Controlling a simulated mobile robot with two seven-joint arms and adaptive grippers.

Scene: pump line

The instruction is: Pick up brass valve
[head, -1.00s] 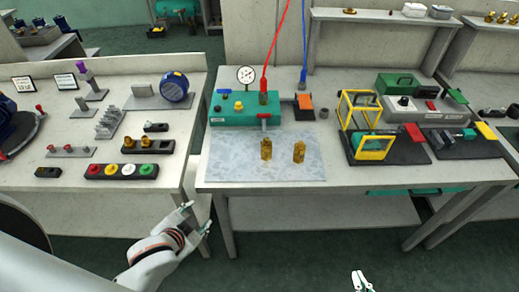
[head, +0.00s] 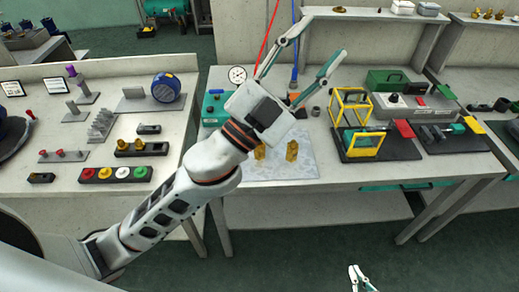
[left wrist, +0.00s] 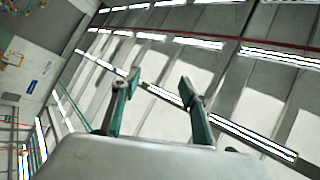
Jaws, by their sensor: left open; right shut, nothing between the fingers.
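Two small brass valves stand upright on the grey mottled mat (head: 277,173): the left brass valve (head: 260,152), partly behind my left wrist, and the right brass valve (head: 292,150). My left gripper (head: 325,37) is open and empty, raised in front of the back of the bench, its fingers pointing up and right, beyond the valves in the picture. The left wrist view shows its two spread fingers (left wrist: 159,80) against ceiling lights, with no valve in sight. My right gripper (head: 355,269) is shut and empty at the bottom edge, over the floor.
Red and blue hoses hang above. A yellow frame (head: 352,104) and black fixtures stand right. The left bench holds a button strip (head: 115,174). The mat's front is clear.

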